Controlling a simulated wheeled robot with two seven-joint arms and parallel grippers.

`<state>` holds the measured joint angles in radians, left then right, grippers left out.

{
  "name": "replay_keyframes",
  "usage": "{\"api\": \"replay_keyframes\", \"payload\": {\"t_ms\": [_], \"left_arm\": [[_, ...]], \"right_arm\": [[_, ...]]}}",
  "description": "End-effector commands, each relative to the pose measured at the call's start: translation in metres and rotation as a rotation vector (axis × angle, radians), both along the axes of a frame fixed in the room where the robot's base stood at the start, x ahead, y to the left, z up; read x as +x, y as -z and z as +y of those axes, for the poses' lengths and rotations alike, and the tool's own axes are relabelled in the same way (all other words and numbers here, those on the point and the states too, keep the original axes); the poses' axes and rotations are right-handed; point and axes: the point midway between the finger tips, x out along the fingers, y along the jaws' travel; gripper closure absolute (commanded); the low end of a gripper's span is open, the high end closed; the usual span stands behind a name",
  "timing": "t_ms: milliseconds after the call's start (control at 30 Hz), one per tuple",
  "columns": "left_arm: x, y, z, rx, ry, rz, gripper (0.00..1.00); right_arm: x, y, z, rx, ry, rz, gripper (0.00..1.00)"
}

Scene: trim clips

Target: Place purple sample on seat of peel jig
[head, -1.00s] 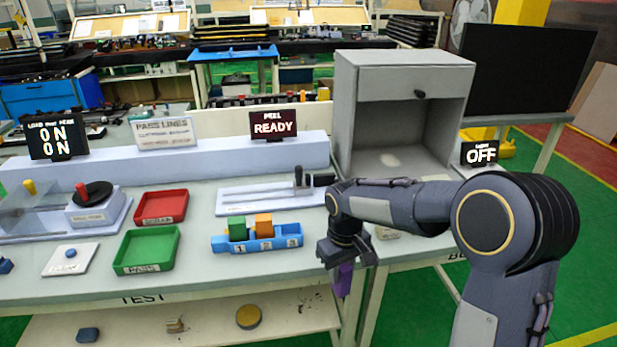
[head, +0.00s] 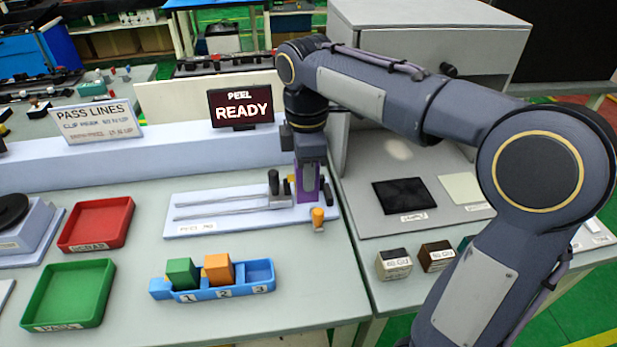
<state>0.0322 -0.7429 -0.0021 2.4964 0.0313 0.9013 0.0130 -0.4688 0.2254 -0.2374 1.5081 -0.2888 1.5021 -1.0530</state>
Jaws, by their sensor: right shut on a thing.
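The peel jig (head: 240,207) is a pale flat plate with two long rails, lying on the table in the middle of the head view. A dark upright post (head: 274,184) stands near its right end. My right gripper (head: 308,180) points down over the jig's right end, shut on the purple sample (head: 306,194). The sample is upright, beside the post and behind an orange-topped peg (head: 318,216). The seat is hidden under the sample and jaws; I cannot tell whether the sample touches it. My left gripper is out of view.
A blue three-slot rack (head: 212,284) holds a green block (head: 182,272) and an orange block (head: 219,268); slot 3 is empty. Red (head: 97,223) and green (head: 68,294) trays lie left. The peel sign (head: 241,108) reads READY. A grey booth (head: 430,40) stands right.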

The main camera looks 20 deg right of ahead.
Motion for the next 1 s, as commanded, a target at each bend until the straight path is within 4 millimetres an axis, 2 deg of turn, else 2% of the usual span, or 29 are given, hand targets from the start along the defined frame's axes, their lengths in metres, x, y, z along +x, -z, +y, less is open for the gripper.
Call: {"api": "replay_keyframes", "payload": {"t_ms": [200,400,733,900,1000], "left_arm": [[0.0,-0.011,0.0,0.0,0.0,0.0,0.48],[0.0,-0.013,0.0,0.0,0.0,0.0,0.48],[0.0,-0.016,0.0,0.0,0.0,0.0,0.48],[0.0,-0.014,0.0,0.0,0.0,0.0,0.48],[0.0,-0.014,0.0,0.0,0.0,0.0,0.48]], "right_arm": [[0.05,0.024,-0.028,-0.004,0.007,0.005,0.95],[0.076,0.06,-0.042,-0.001,0.005,0.003,0.95],[0.096,0.088,-0.053,-0.001,0.005,0.002,0.95],[0.095,0.112,-0.052,0.0,0.003,0.002,0.95],[0.095,0.116,-0.052,0.001,0.003,-0.001,0.95]]}}
